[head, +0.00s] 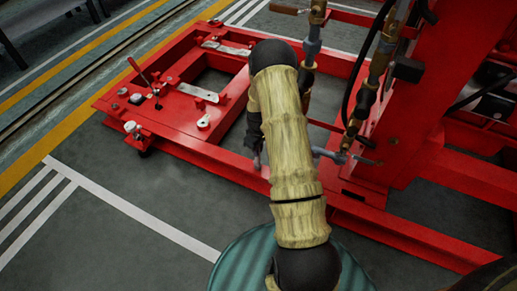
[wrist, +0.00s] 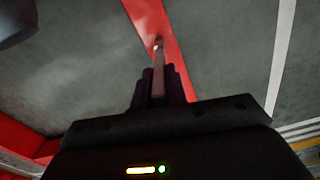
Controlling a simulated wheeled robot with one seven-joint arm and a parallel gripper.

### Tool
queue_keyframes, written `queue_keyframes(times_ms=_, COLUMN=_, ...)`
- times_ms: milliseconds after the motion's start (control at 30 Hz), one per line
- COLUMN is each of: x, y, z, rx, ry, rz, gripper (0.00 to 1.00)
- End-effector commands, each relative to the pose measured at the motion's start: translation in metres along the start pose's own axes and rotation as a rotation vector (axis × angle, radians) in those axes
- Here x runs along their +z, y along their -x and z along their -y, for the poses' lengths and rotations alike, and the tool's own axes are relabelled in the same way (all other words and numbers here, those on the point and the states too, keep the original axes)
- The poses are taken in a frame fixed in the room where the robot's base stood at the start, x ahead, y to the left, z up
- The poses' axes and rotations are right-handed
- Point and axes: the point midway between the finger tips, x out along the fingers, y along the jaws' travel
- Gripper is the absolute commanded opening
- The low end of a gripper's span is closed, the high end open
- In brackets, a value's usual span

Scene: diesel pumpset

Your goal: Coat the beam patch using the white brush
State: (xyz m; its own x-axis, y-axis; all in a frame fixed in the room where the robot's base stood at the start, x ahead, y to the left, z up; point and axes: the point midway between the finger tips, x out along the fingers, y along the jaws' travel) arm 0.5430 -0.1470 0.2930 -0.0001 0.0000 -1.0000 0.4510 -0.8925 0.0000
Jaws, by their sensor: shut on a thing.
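My gripper (wrist: 159,88) is in the lower middle of the wrist view, its dark fingers shut on the slim handle of a brush (wrist: 157,78). The brush points away from me, and its small pale tip (wrist: 158,42) lies over the red beam (wrist: 171,55). I cannot tell whether the tip touches the beam. A duller, paler area (wrist: 148,18) shows on the beam just beyond the tip; it may be the patch, but its edges are unclear. In the head view my arm hides most of the gripper and brush, above the near red beam (head: 228,158).
The red pumpset frame (head: 181,140) carries loose tools and small parts on its left end. Pipes and valves (head: 371,85) and a red upright (head: 432,100) stand close to the right of my arm. Grey floor (head: 130,185) is clear at the left front.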

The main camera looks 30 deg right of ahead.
Motion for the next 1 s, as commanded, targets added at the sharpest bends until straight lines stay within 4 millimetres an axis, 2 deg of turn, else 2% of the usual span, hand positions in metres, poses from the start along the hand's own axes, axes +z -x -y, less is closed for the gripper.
queue_keyframes(times_ms=200, x=-0.008, y=-0.001, z=0.002, rx=0.000, ry=0.001, rz=0.000, gripper=0.00)
queue_keyframes(times_ms=1000, x=-0.018, y=-0.002, z=0.004, rx=0.000, ry=0.001, rz=-0.001, gripper=0.00)
